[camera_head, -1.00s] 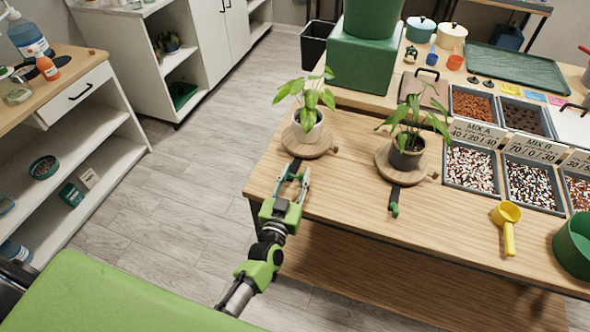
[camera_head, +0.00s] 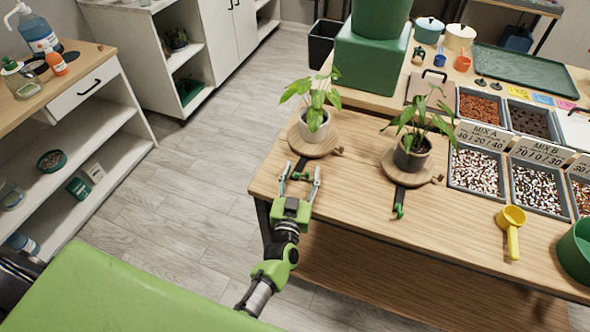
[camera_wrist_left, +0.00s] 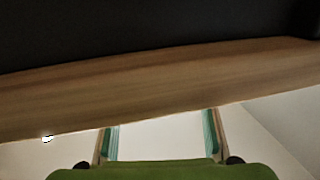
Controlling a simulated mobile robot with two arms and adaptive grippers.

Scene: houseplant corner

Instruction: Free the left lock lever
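The left lock lever (camera_head: 300,163) is a dark bar running forward from under the left wooden turntable (camera_head: 316,148), which carries a white pot (camera_head: 315,126) with a leafy plant. My left gripper (camera_head: 300,177) is open at the near end of this lever, its fingers pointing away from me. A small green piece shows between the fingers, probably the lever's tip; contact cannot be told. In the left wrist view the two fingers (camera_wrist_left: 160,135) stand apart with nothing visibly held. A wooden band (camera_wrist_left: 160,85) crosses that view below a dark area. My right gripper is not visible.
A dark pot (camera_head: 411,155) with a plant stands on the right turntable (camera_head: 432,178), with its own green-tipped lever (camera_head: 400,203). A yellow scoop (camera_head: 511,228) and mix bins (camera_head: 476,170) lie further right. The tabletop between the two levers is clear.

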